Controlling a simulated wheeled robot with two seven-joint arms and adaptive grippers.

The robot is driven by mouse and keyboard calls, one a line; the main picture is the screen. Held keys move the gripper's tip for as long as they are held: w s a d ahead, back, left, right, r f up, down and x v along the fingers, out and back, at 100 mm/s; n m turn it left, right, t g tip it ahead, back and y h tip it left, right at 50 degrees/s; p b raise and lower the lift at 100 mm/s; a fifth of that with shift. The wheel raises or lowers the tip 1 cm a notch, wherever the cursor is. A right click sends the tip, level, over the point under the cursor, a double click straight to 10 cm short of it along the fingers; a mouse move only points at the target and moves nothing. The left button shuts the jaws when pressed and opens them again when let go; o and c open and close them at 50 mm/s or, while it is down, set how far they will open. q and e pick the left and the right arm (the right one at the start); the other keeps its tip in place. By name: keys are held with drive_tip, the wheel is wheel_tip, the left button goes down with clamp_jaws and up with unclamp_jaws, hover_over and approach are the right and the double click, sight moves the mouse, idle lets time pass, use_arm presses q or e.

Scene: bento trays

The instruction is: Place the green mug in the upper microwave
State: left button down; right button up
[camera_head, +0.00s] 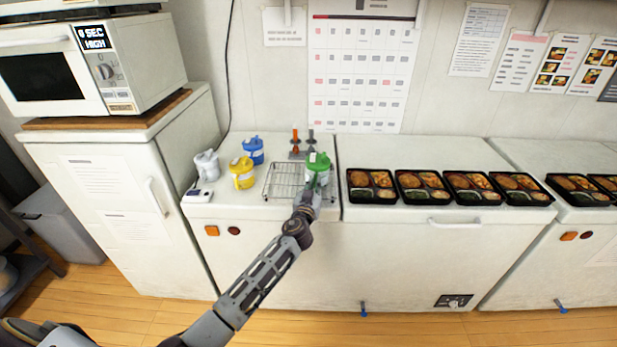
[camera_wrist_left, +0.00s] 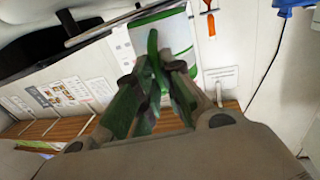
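The green mug (camera_head: 319,162), white with green, is at the right end of the wire rack on the left white freezer top. My left gripper (camera_head: 311,189) is at its near side. In the left wrist view the fingertips (camera_wrist_left: 157,62) close together on a green strip, seemingly the handle, with the mug's white and green body (camera_wrist_left: 176,38) behind. I cannot tell whether the mug is lifted. The upper microwave (camera_head: 60,6) is cut off at the top left, so its door is hidden. My right gripper is not in view.
A lower microwave (camera_head: 130,68) with a lit display sits on a white cabinet (camera_head: 110,195). A white mug (camera_head: 206,165), yellow mug (camera_head: 242,172) and blue mug (camera_head: 253,150) stand left of the wire rack (camera_head: 284,182). Several bento trays (camera_head: 431,200) lie to the right.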

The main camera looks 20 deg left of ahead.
use_arm(q)
drive_tip(key=shift+r, duration=0.1)
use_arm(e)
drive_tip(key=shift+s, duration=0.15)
use_arm(q)
drive_tip(key=shift+r, duration=0.15)
drive_tip(key=shift+r, duration=0.85)
wheel_tip(320, 180, up, 8)
drive_tip(key=p, duration=0.1)
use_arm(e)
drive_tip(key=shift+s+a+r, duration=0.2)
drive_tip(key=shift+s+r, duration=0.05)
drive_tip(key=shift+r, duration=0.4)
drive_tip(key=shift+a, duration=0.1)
